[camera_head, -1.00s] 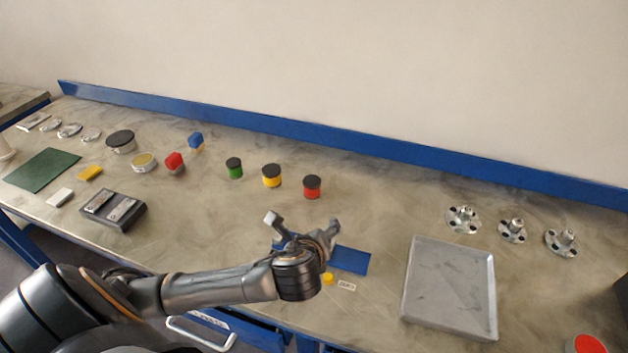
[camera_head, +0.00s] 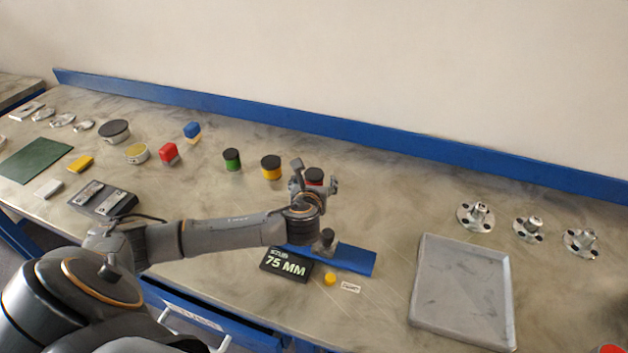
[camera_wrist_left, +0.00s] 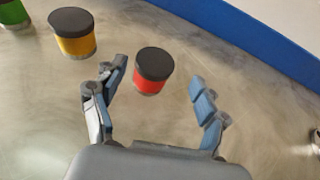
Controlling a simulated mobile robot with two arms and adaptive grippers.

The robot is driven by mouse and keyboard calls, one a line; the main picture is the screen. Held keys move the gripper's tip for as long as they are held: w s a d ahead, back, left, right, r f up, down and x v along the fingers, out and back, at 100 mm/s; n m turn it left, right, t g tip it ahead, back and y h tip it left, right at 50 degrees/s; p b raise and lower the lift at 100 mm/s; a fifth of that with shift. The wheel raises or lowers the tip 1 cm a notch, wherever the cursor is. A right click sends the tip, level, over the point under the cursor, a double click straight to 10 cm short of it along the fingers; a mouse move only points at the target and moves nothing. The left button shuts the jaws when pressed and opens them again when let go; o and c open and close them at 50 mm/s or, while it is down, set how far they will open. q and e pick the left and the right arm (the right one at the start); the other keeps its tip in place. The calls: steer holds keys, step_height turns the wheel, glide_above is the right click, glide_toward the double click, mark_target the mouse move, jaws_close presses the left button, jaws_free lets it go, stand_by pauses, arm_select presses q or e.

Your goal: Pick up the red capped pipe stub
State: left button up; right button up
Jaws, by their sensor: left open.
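The red capped pipe stub (camera_wrist_left: 150,75) stands upright on the bench, with a black cap and a red band. In the left wrist view it is between and just beyond the spread fingers of my left gripper (camera_wrist_left: 158,100), which is open and empty. In the head view the stub's black cap (camera_head: 314,174) shows behind my left gripper (camera_head: 314,180), which hides most of its body. The yellow stub (camera_head: 271,167) and the green stub (camera_head: 232,159) stand to its left. My right gripper is not in view.
A blue mat (camera_head: 350,260) with a dark upright part and a black 75 MM display (camera_head: 286,265) lie nearer me. A grey tray (camera_head: 462,290) and several metal flanges (camera_head: 475,216) are to the right. A blue ledge (camera_head: 350,130) runs along the wall.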

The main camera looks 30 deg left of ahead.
mark_target(314, 174)
arm_select(q)
steer(key=x, duration=0.4)
steer(key=shift+w+a+f, duration=0.1)
steer(key=shift+w+a, duration=0.1)
steer(key=shift+a, duration=0.25)
steer(key=c, duration=1.5)
